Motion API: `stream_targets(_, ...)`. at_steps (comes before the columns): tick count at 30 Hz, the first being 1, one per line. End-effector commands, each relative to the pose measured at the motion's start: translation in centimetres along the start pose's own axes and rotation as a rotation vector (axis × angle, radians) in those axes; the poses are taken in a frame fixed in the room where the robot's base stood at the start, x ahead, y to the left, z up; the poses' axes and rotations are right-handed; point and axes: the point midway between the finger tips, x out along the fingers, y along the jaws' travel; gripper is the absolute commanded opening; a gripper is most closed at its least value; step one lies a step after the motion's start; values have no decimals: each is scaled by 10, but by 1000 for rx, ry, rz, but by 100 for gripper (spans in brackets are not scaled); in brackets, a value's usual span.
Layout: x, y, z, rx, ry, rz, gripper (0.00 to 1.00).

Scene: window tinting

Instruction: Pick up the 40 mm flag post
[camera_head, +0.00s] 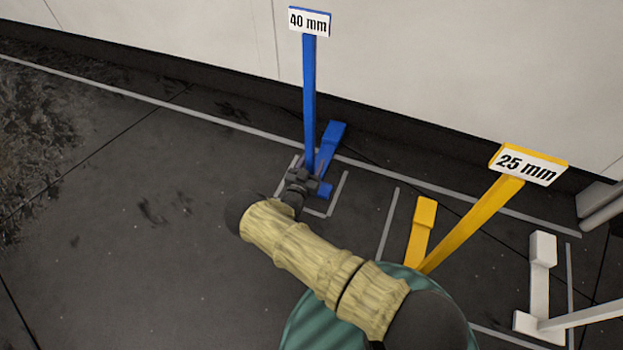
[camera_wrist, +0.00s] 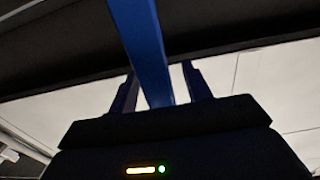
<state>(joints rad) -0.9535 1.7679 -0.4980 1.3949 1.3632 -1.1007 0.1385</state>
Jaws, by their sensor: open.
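The 40 mm flag post (camera_head: 310,100) is blue and stands upright on a blue foot (camera_head: 332,140) on the dark floor. Its white label reads 40 mm. My gripper (camera_head: 307,178) is low down at the post's lower end. In the wrist view the blue post (camera_wrist: 146,45) runs between the two fingers of my gripper (camera_wrist: 158,75), with light gaps showing on both sides of it. The fingers are apart. My gripper hides part of the post's base in the head view.
A yellow 25 mm post (camera_head: 470,225) stands to the right, beside my arm. A white post (camera_head: 590,315) stands at the far right. A pale wall (camera_head: 430,70) rises behind. Light lines mark the floor. The floor (camera_head: 130,200) at left is clear.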

Motion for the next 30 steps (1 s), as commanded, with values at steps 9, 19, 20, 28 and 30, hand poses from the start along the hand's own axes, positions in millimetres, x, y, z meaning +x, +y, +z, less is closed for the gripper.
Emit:
stream_targets(9, 17, 0, 0, 0, -1, 1, 49)
stream_targets(19, 16, 0, 0, 0, -1, 1, 49)
stream_targets(20, 16, 0, 0, 0, -1, 1, 49)
stream_targets(28, 16, 0, 0, 0, -1, 1, 0)
stream_targets(30, 16, 0, 0, 0, -1, 1, 0)
